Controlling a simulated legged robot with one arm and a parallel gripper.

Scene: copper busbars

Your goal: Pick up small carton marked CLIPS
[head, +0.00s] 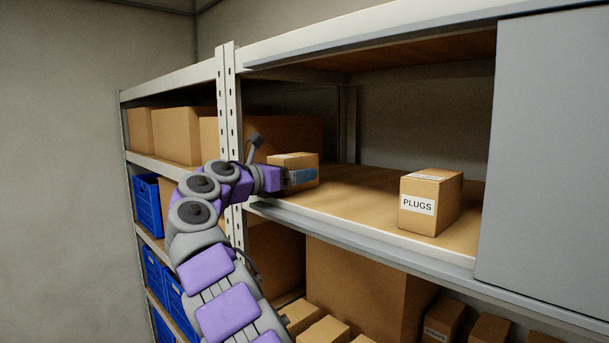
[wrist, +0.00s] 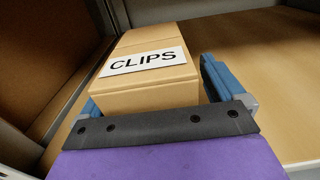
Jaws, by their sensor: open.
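The small carton marked CLIPS (wrist: 150,88) stands on a wooden shelf. Its white label faces the camera in the wrist view. In the head view the carton (head: 294,160) is at the left end of the shelf, partly hidden by my gripper (head: 300,176). My gripper is open, with a blue finger on each side of the carton in the wrist view (wrist: 150,95). I cannot tell whether either finger touches it.
A carton marked PLUGS (head: 431,203) stands to the right on the same shelf (head: 350,200). A grey panel (head: 545,150) closes off the shelf's right end. A metal upright (head: 229,120) stands just left of the carton. Blue bins (head: 147,205) and larger boxes (head: 177,135) fill the left rack.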

